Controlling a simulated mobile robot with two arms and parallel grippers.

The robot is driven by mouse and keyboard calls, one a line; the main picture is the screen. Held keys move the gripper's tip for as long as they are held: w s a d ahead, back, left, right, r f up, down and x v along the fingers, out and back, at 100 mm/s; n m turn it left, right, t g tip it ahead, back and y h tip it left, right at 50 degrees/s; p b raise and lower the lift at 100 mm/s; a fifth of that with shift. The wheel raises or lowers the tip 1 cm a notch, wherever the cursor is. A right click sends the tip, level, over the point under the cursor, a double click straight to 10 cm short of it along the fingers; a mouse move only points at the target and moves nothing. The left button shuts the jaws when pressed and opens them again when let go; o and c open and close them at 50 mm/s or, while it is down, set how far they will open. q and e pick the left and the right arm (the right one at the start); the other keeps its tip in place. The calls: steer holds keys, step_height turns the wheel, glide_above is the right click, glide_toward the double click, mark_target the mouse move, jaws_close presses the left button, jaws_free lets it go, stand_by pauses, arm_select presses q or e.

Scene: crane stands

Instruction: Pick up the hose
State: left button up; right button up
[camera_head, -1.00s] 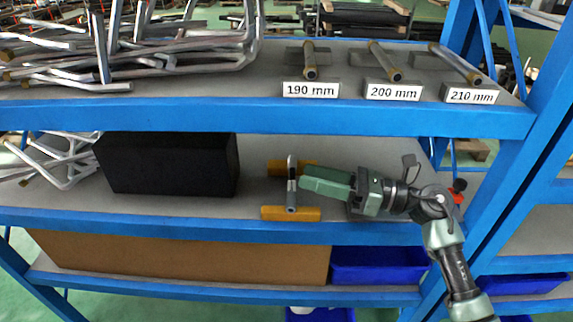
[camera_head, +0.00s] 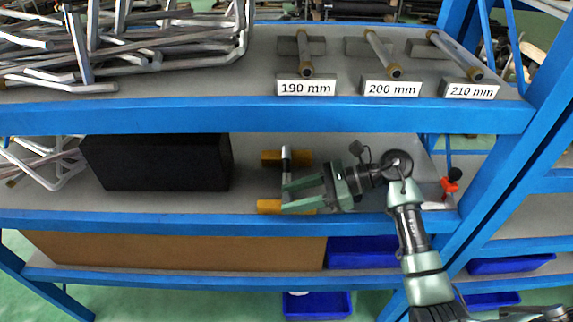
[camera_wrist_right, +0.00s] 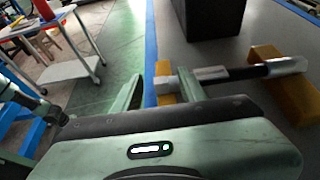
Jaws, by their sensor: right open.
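The hose (camera_head: 286,160) is a short, thin tube with pale ends, lying across two orange blocks on the middle shelf. In the right wrist view, the hose (camera_wrist_right: 245,73) shows a dark middle between its light ends. The far block (camera_head: 297,157) and near block (camera_head: 268,206) stand apart under it. My right gripper (camera_head: 286,195) is open and empty, coming from the right with its fingertips at the hose's near part. In the right wrist view its fingers (camera_wrist_right: 158,92) spread beside the hose's near end; contact cannot be told. My left gripper is not in view.
A black box (camera_head: 160,163) stands left of the blocks. The upper shelf edge (camera_head: 200,116) runs above my arm. On that shelf lie bent metal tubes (camera_head: 130,60) and sample hoses labelled 190 mm (camera_head: 306,88), 200 mm and 210 mm. A blue upright (camera_head: 520,135) stands at right.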

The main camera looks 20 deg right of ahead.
steer(key=shift+a, duration=0.1)
jaws_close()
stand_by(1.4)
